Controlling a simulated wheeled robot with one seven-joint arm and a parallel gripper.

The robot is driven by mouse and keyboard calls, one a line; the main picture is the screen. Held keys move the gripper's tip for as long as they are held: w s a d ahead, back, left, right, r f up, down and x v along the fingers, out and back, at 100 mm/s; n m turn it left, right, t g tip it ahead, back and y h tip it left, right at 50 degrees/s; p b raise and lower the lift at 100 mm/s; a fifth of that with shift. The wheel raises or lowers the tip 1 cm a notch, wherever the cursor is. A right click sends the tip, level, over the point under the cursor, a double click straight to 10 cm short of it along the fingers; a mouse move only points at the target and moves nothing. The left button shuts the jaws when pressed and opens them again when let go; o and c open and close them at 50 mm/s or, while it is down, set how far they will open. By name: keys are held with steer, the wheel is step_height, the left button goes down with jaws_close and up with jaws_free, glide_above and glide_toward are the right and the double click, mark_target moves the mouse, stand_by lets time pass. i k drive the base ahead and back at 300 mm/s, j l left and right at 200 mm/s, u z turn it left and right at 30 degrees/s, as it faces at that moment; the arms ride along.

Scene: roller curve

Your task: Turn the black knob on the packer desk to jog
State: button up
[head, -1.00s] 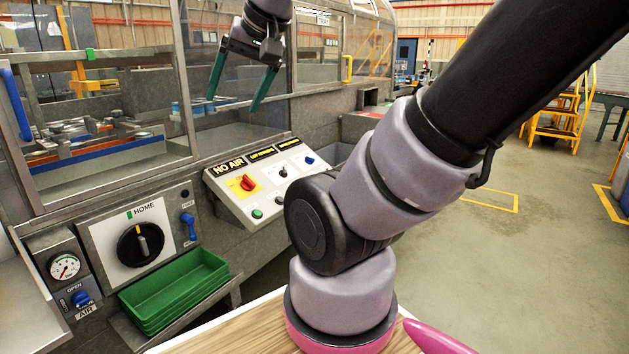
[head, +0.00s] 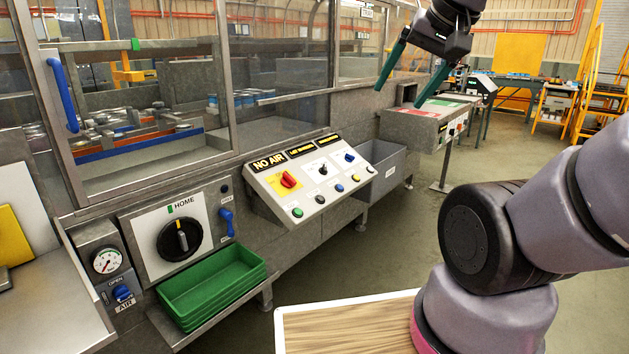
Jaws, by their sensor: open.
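The sloped grey packer desk (head: 291,212) stands in the middle, with a NO AIR display (head: 269,162) along its top edge. A small black knob (head: 322,170) sits on a white plate on the desk; its markings are too small to read. A red knob on a yellow plate (head: 288,180) is to its left, and a blue knob (head: 349,157) to its right. My gripper (head: 400,97) is open and empty, fingers pointing down, in the air above and to the right of the desk, apart from the knob.
A large black dial (head: 180,239) marked HOME is on the panel at left, above green trays (head: 212,286). A pressure gauge (head: 107,260) and blue AIR valve (head: 122,293) are beside it. Glass guarding (head: 285,60) rises behind the desk. Open floor (head: 345,262) lies in front.

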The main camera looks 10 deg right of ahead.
mark_target(324, 170)
steer(key=i+j, duration=0.3)
steer(key=i, duration=0.25)
steer(key=i+j+u, duration=0.1)
steer(key=i+j, duration=0.25)
steer(key=i, duration=0.15)
